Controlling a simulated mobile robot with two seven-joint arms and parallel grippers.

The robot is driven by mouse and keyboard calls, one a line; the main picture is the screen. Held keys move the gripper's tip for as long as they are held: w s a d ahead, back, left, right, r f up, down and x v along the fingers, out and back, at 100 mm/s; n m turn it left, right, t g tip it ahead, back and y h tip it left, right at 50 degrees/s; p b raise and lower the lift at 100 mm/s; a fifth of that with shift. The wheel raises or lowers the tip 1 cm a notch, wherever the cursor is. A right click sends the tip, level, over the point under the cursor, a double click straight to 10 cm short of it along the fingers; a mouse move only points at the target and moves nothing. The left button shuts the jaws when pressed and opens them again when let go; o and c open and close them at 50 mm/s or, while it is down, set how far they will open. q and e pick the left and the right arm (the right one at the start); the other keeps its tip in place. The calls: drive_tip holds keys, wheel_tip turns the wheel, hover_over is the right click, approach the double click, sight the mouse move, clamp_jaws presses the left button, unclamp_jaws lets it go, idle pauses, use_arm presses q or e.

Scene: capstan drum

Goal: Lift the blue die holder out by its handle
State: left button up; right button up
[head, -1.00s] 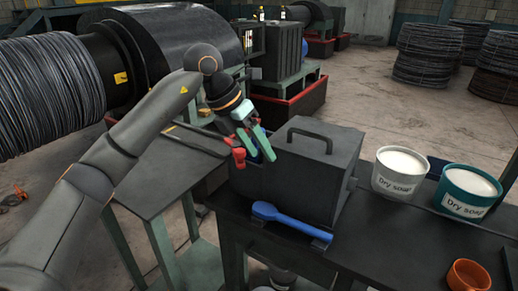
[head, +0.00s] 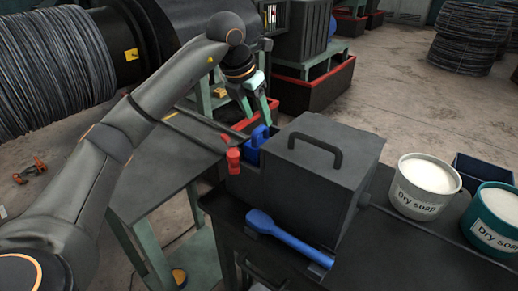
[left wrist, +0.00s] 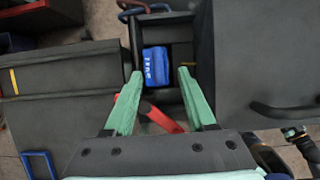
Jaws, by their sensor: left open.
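The blue die holder (head: 258,139) stands in the narrow open end of the dark box, its looped handle upward. Its blue top also shows in the left wrist view (left wrist: 155,66); its lower part is hidden by the box walls. My left gripper (head: 259,116) is open and empty, just above and slightly behind the holder in the head view. In the left wrist view its two green fingers (left wrist: 160,76) are apart, with the holder appearing between and beyond their tips. I cannot tell the exact height gap. My right gripper does not show.
The dark box (head: 310,185) has a black lid handle (head: 316,148). A red-handled part (head: 233,160) sits at its left edge. A blue long-handled tool (head: 290,238) lies in front. A white soap tub (head: 416,203) and a teal soap tub (head: 493,230) stand right.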

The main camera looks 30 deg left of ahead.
sight(260, 127)
use_arm(q)
drive_tip(key=shift+p+x, duration=0.5)
drive_tip(key=shift+x, duration=2.45)
drive_tip(key=shift+s+a, duration=0.1)
drive_tip(key=shift+a, duration=0.05)
clamp_jaws()
drive_tip(key=shift+r, duration=0.15)
